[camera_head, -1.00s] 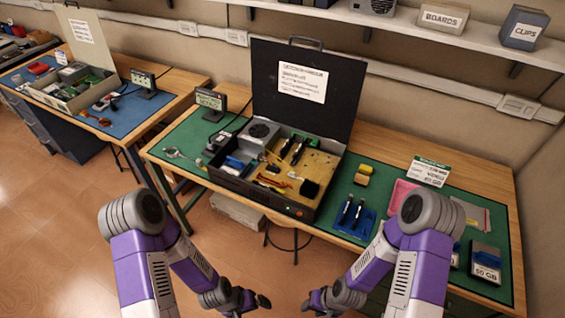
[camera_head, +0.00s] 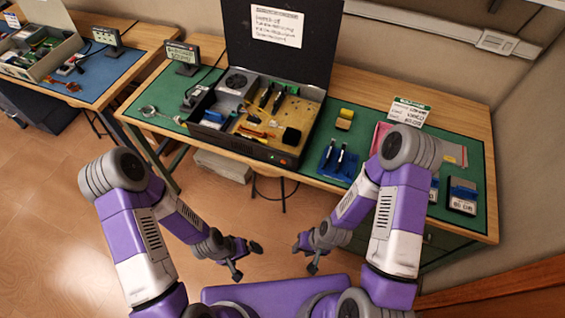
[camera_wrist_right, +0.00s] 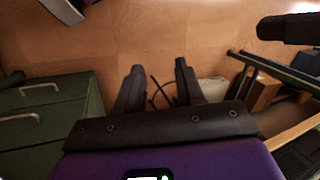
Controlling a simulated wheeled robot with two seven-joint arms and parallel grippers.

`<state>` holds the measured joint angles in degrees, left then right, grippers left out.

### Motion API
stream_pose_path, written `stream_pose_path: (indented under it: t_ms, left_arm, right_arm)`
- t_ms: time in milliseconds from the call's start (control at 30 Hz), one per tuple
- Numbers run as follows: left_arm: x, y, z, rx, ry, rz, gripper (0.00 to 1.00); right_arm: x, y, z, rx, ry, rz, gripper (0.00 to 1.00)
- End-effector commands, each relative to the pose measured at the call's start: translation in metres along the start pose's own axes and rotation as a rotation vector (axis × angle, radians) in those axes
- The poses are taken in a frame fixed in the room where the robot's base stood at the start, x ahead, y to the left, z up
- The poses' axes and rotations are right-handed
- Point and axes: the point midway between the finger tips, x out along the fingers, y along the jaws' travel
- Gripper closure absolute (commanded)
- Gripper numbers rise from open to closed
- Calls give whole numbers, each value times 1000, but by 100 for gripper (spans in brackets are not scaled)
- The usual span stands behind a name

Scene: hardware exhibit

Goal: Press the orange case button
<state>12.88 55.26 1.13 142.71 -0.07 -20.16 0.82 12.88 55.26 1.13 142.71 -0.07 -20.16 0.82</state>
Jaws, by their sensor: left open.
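The open black case (camera_head: 240,146) stands on the green mat of the right-hand bench, its lid up at the back with a white label. A small orange button (camera_head: 284,161) is on the right of the case's front face, beside a tiny green light. My left gripper (camera_head: 247,261) is open and empty, low in front of the bench, below and apart from the case. My right gripper (camera_head: 304,256) is also low before the bench, apart from the button. The right wrist view shows its two fingers (camera_wrist_right: 158,85) spread with nothing between them.
On the mat (camera_head: 370,150) right of the case lie a blue tool holder (camera_head: 337,160), yellow blocks (camera_head: 344,120) and a drive (camera_head: 462,196). A small display (camera_head: 182,57) stands left of the case. Another bench (camera_head: 100,80) is at far left. The floor before the bench is open.

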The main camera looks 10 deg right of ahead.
Motion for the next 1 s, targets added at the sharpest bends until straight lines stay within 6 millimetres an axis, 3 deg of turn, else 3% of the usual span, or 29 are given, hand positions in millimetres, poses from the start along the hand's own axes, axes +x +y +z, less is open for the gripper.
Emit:
stream_pose_path:
  t_ms: [33, 233, 1000]
  left_arm:
    - [0, 0, 0, 0, 0, 0, 0]
    - [0, 0, 0, 0, 0, 0, 0]
    - [0, 0, 0, 0, 0, 0, 0]
  right_arm:
    - [0, 0, 0, 0, 0, 0, 71]
    - [0, 0, 0, 0, 0, 0, 100]
    - [0, 0, 0, 0, 0, 0, 100]
